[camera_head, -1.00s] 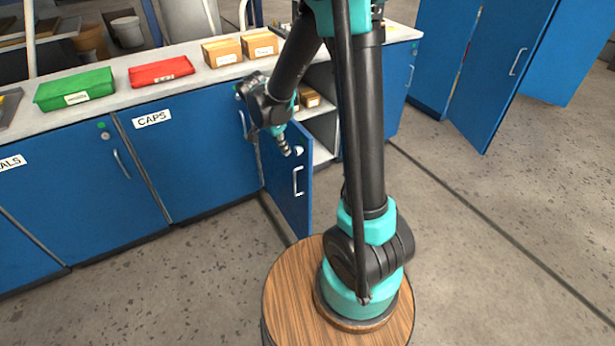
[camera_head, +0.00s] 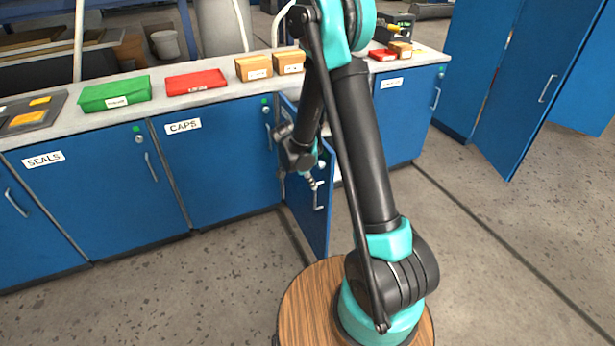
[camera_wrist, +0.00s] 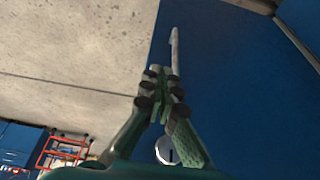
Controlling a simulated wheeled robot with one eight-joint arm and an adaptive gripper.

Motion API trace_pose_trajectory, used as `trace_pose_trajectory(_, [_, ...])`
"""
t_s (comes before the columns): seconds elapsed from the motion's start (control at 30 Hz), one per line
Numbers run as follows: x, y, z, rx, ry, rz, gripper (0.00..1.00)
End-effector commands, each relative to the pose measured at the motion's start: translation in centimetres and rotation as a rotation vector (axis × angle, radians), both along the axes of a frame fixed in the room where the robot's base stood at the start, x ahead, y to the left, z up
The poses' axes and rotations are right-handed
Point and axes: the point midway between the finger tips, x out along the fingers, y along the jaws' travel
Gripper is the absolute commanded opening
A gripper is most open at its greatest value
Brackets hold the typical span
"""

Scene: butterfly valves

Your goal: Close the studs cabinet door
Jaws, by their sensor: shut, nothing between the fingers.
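A blue cabinet door (camera_head: 316,225) stands open, swung out from the counter front just right of the CAPS door. Its label is hidden behind my arm, so I cannot read a studs sign. Its light handle (camera_head: 320,195) shows beside my gripper (camera_head: 315,184), and also in the wrist view (camera_wrist: 174,52). In the wrist view the blue door face (camera_wrist: 235,90) fills the right side, with a round lock (camera_wrist: 165,150) low in the middle. My gripper (camera_wrist: 160,72) is shut and empty, close in front of the door near the handle. I cannot tell whether it touches.
The CAPS door (camera_head: 215,170) and SEALS door (camera_head: 100,195) are shut. Green (camera_head: 115,95) and red (camera_head: 196,83) bins and cardboard boxes (camera_head: 254,68) stand on the counter. A tall blue cabinet door (camera_head: 515,90) stands open at right. The floor in front is clear.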

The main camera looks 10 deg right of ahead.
Motion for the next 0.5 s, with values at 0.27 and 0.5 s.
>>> trace_pose_trajectory(0.27, [1.0, -3.3, 0.2, 0.000, -0.001, -0.002, 0.00])
trace_pose_trajectory(0.5, [1.1, -3.7, 0.2, 0.000, 0.000, -0.001, 0.00])
